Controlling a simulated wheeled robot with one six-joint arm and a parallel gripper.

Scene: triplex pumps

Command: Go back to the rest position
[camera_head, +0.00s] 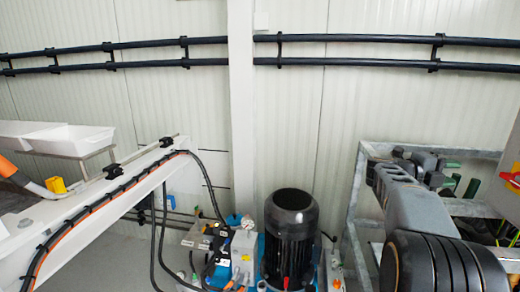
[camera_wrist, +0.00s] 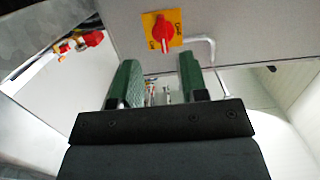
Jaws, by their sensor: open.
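My gripper (camera_wrist: 158,66) shows in the wrist view with its two green fingers apart and nothing between them. A red rotary switch on a yellow plate (camera_wrist: 162,30) is on a grey panel just beyond the fingertips. The fingers look clear of the switch, though the exact distance is hard to tell. In the head view my arm reaches in from the lower right, and green finger-like parts show near the right edge. A red and yellow switch (camera_head: 514,180) is partly cut off at that edge.
A black motor (camera_head: 291,235) stands at the lower middle, beside hoses and fittings. A galvanized frame (camera_head: 356,205) is close to my arm. A white sloping beam (camera_head: 100,205) with cables and white trays (camera_head: 72,139) is at left. Black pipes (camera_head: 350,63) run along the wall. A bent metal handle (camera_wrist: 207,45) is near the fingers.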

